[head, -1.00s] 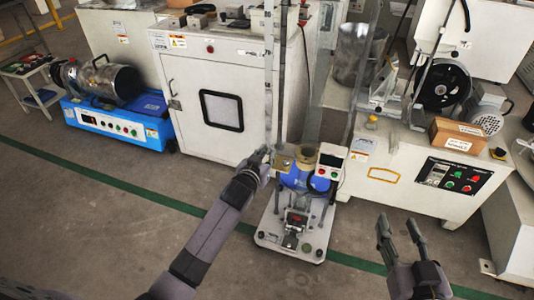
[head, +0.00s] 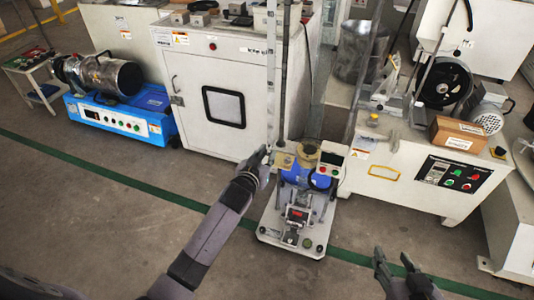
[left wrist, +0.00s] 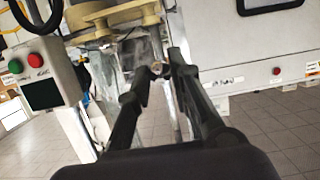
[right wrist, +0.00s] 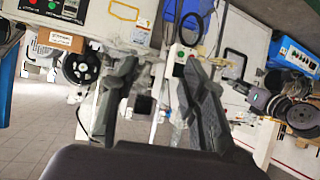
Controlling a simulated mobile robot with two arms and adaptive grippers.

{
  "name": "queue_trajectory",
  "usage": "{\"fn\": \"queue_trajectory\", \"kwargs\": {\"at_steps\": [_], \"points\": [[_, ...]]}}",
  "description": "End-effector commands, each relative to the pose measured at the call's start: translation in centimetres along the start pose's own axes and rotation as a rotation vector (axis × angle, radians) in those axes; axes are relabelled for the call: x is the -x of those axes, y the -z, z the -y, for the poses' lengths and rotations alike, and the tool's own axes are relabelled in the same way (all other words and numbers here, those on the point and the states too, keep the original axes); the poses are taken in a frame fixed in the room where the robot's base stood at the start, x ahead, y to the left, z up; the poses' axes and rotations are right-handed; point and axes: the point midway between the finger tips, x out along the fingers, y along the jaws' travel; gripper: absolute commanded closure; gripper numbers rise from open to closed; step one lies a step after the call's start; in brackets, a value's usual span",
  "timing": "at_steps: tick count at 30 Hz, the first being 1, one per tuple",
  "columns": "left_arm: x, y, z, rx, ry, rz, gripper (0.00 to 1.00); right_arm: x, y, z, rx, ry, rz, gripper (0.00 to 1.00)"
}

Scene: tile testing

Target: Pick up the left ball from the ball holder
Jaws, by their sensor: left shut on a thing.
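My left gripper (head: 262,158) is at the left side of the testing machine (head: 300,195), beside a small tan plate (head: 284,160) that may be the ball holder. In the left wrist view its fingertips (left wrist: 162,70) are closed on a small shiny ball (left wrist: 158,68), mostly hidden between them. Tan parts (left wrist: 105,18) of the machine are just above and to the left there. My right gripper (head: 394,262) is open and empty, low at the right of the head view. Its fingers are also wide apart in the right wrist view (right wrist: 155,85). Other balls cannot be made out.
The machine has a blue body, a white control box (head: 331,162) and tall upright columns close to my left gripper. A white cabinet (head: 215,100) stands behind, a blue-based drum machine (head: 120,110) at the left, and another white machine (head: 440,175) at the right. The front floor is clear.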

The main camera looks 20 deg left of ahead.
Motion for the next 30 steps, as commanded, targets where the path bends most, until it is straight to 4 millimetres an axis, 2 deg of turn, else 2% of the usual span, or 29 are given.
{"fn": "queue_trajectory", "kwargs": {"at_steps": [30], "points": [[2.0, 0.1, 0.0, 0.0, 0.0, -0.001, 0.96, 3.1, -7.4, -1.0, -0.006, -0.022, 0.387, 0.6]]}}
